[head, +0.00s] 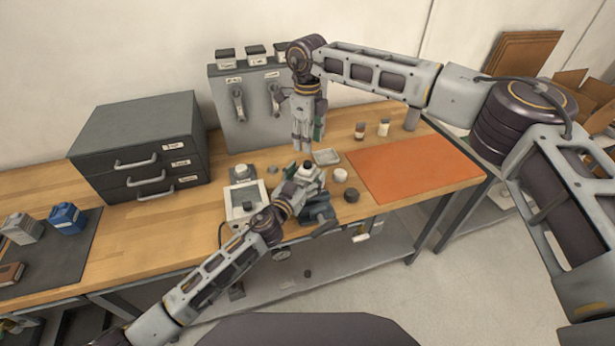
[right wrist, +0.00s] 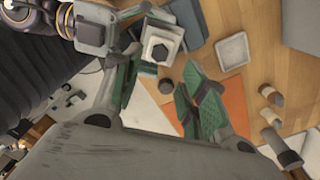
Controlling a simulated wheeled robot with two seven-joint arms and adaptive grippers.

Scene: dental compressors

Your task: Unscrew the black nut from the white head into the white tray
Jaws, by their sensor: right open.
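The white head (head: 310,178) stands near the table's front edge, by the dark vise. The black nut (head: 307,166) shows as a dark top on it; in the right wrist view the nut (right wrist: 160,52) sits inside the white head (right wrist: 158,38). My left gripper (head: 298,184) is low beside the head; its fingers are close around it, but whether they touch is unclear. My right gripper (head: 302,148) points down above and behind the head, open and empty; its green-padded fingers (right wrist: 163,100) are spread. The white tray (head: 327,157) lies just right of the head and looks empty.
The vise (head: 318,211) has a handle at the front edge. A white-framed unit (head: 245,203) is at left. An orange mat (head: 415,168) lies clear at right. Small bottles (head: 384,127) and a grey rack (head: 235,125) stand behind.

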